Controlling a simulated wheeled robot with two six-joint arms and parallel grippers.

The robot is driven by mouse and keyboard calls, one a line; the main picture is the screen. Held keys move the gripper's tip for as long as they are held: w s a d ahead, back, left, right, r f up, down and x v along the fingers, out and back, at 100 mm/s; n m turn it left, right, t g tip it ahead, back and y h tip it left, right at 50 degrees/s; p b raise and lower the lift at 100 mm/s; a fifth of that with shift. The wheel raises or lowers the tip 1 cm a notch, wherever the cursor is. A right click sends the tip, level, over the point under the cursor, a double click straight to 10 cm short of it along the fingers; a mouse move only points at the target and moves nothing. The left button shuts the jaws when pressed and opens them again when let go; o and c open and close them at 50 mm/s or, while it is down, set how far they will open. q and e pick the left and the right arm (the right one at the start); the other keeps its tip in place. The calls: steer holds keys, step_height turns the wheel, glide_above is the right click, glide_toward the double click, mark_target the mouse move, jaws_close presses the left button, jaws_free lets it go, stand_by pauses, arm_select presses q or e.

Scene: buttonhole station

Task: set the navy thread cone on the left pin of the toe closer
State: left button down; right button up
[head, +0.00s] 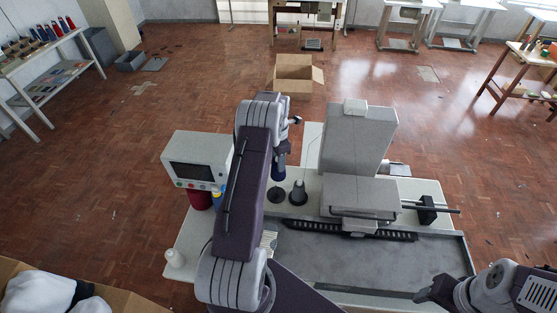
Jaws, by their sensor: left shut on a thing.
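The navy thread cone (279,168) hangs upright below my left gripper (283,148), which is shut on it. My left arm covers part of the gripper. In the head view the cone is just above the left pin (275,194), a dark round base on the toe closer's pale table (315,211). I cannot tell whether the cone touches the pin. The right pin (298,194), a dark post on a round base, stands bare beside it. My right gripper (432,291) is at the lower right, away from the cone; its fingers are too unclear to read.
A control box (195,160) stands left of the pins, with a red cone (199,200) in front. The grey machine head (355,140) rises to the right. A white cone (174,258) stands at the table's left corner. An open carton (294,77) is on the floor behind.

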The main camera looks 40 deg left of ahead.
mark_target(275, 172)
arm_select(q)
steer(key=shift+r, duration=0.1)
steer(key=s, duration=0.1)
steer(key=s+r, duration=0.1)
steer(key=s, duration=0.1)
steer(key=shift+s+d, duration=0.1)
steer(key=shift+f+b, duration=0.35)
steer(key=shift+b, duration=0.1)
steer(key=f, duration=0.1)
steer(key=w+f+b, duration=0.2)
steer(key=f, duration=0.1)
steer(key=shift+f, duration=0.1)
steer(key=shift+s+f+b, duration=0.5)
steer(key=shift+f+b, duration=0.05)
steer(key=shift+b, duration=0.2)
steer(key=f+b, duration=0.2)
steer(key=f, duration=0.2)
steer(key=shift+w+f+b, duration=0.15)
steer(key=shift+w+b, duration=0.1)
steer(key=shift+b, duration=0.15)
steer(key=shift+f, duration=0.25)
steer(key=shift+s, duration=0.2)
arm_select(e)
step_height(275, 172, down, 7)
steer(key=s, duration=0.2)
steer(key=shift+s, duration=0.25)
